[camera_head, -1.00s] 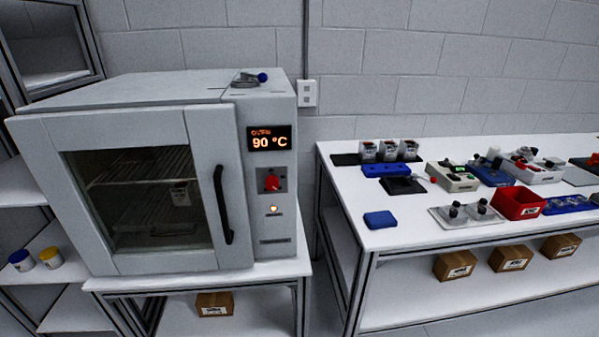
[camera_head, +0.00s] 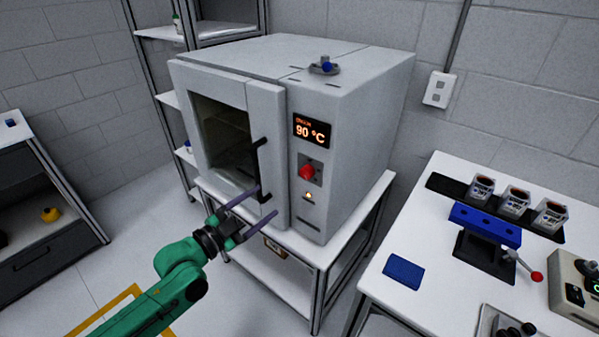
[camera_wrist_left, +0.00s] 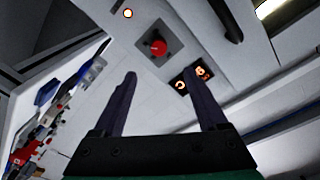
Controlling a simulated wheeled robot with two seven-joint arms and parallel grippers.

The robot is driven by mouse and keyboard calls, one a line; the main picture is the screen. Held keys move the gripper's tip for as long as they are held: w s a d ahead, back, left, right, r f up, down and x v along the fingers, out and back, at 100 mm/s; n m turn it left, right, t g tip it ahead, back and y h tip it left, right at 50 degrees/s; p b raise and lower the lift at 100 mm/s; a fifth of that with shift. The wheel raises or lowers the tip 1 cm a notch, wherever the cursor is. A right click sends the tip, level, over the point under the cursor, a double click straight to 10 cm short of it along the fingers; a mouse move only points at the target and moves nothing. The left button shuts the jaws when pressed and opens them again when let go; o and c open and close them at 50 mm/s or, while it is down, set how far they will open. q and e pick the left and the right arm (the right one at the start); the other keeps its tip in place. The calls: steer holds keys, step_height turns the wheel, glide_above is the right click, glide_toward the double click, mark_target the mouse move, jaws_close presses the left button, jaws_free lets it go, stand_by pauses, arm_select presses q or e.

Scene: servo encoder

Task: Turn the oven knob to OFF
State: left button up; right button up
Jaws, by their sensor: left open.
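The oven (camera_head: 340,90) is a grey box on a white stand, with a glass door and a black handle (camera_head: 260,165). Its red knob (camera_head: 307,171) sits on a dark square plate on the front panel, below a display (camera_head: 313,131) reading 90 °C. The knob also shows in the left wrist view (camera_wrist_left: 158,47), beyond and between the fingertips. My left gripper (camera_head: 266,201) is open and empty, in front of the oven, below and left of the knob, apart from it. My right gripper is not in view.
A small blue-topped valve (camera_head: 325,67) is on the oven's top.

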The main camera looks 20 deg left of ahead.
mark_target(304, 175)
arm_select(q)
steer(key=p+x, duration=0.3)
steer(key=x, duration=1.1)
steer(key=shift+w+d+f, duration=0.1)
steer(key=shift+w+d, duration=0.1)
steer(key=shift+w, duration=0.05)
steer(key=shift+s+a, duration=0.1)
jaws_close()
